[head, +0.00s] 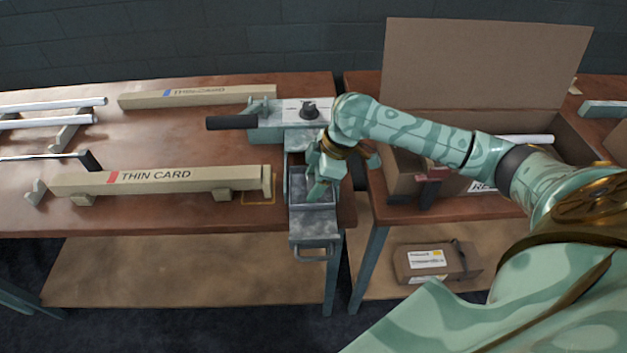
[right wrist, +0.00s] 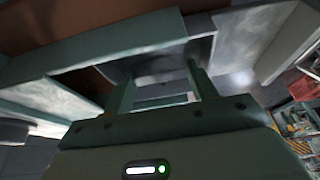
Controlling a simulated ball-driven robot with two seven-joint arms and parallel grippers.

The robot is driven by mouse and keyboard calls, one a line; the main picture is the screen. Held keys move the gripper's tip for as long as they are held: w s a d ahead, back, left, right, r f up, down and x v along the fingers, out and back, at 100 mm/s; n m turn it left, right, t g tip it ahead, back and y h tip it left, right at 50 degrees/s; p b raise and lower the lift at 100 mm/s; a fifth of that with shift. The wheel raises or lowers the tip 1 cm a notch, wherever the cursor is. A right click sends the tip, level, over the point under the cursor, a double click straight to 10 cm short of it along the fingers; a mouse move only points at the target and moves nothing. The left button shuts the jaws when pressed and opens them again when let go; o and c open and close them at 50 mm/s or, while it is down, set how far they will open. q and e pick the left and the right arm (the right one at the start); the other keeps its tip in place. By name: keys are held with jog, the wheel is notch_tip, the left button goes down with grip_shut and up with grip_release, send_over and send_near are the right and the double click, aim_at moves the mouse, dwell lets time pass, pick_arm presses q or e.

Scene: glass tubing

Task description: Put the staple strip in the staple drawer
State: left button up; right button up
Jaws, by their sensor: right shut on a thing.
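The staple drawer (head: 314,242) is pulled out from under the grey stapling machine (head: 290,118), its handle facing the front. My right gripper (head: 317,192) points down into the open drawer. In the right wrist view the two fingers (right wrist: 163,92) stand apart with a small pale grey piece (right wrist: 165,101) between them, which looks like the staple strip. The gripper is shut on it. In the head view the fingers hide the strip. I cannot tell whether it touches the drawer floor. My left gripper is not in view.
The machine's black handle (head: 232,122) sticks out to the left. A large open cardboard box (head: 480,65) stands on the right table. A small carton (head: 436,263) sits on the lower shelf.

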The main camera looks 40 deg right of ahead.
jog(key=o, duration=0.7)
jog(key=p+v, duration=0.4)
jog(key=v, duration=0.8)
